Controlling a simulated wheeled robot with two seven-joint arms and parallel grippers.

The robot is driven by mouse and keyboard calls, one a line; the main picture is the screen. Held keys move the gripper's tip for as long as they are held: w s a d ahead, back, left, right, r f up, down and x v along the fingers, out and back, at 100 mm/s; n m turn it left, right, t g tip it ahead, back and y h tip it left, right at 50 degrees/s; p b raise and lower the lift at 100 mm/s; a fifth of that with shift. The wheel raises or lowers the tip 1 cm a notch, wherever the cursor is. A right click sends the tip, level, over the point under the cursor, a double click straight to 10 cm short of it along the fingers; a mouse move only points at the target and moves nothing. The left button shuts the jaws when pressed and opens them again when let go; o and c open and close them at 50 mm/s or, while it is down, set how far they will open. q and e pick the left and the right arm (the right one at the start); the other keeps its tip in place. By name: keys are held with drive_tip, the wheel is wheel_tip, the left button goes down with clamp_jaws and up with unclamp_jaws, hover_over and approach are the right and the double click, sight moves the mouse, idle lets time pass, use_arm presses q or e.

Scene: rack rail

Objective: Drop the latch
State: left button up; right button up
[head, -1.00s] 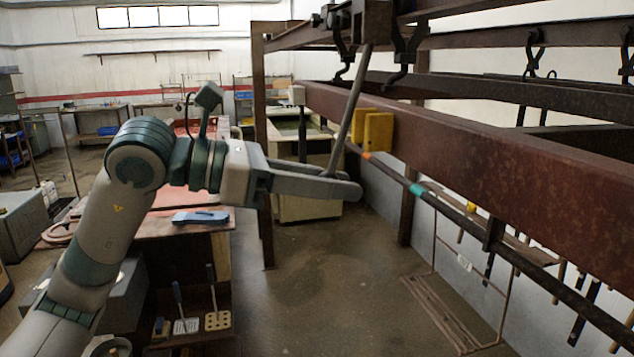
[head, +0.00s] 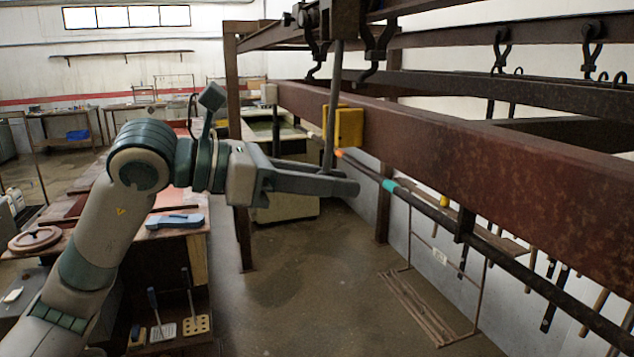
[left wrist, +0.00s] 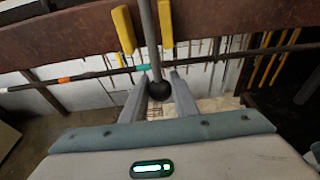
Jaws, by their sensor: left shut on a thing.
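A grey metal lever (head: 335,95) hangs from the fittings at the top of the rack and stands almost upright. My left gripper (head: 340,186) is shut on its lower end. In the left wrist view, the lever (left wrist: 147,35) ends in a black knob (left wrist: 159,91) between my gripper's fingers (left wrist: 160,92). Yellow blocks (head: 346,126) sit on the rusty beam close behind the lever. In the left wrist view, the lever passes in front of the gap between the left yellow block (left wrist: 123,30) and the right one (left wrist: 166,22). I cannot tell which part is the latch. My right gripper is not in view.
The rusty beam (head: 470,150) runs along the right, with a dark rail (head: 430,208) bearing orange and teal bands below it. Hooks (head: 500,50) hang above. A workbench (head: 180,223) with a blue tool stands at left. The floor between is clear.

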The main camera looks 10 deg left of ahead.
use_arm(q)
drive_tip(key=shift+w+d, duration=0.5)
drive_tip(key=shift+d, duration=0.3)
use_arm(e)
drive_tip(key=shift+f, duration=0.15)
use_arm(q)
drive_tip(key=o, duration=0.9)
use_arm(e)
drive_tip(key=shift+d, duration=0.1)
use_arm(q)
drive_tip(key=s+a+b, duration=0.1)
drive_tip(key=a, duration=0.1)
drive_tip(key=s+a+b, duration=0.1)
drive_tip(key=a, duration=0.1)
drive_tip(key=s+a+b, duration=0.1)
drive_tip(key=a, duration=0.1)
drive_tip(key=shift+s+a+f, duration=0.25)
drive_tip(key=shift+s+a, duration=0.1)
drive_tip(key=shift+s, duration=0.05)
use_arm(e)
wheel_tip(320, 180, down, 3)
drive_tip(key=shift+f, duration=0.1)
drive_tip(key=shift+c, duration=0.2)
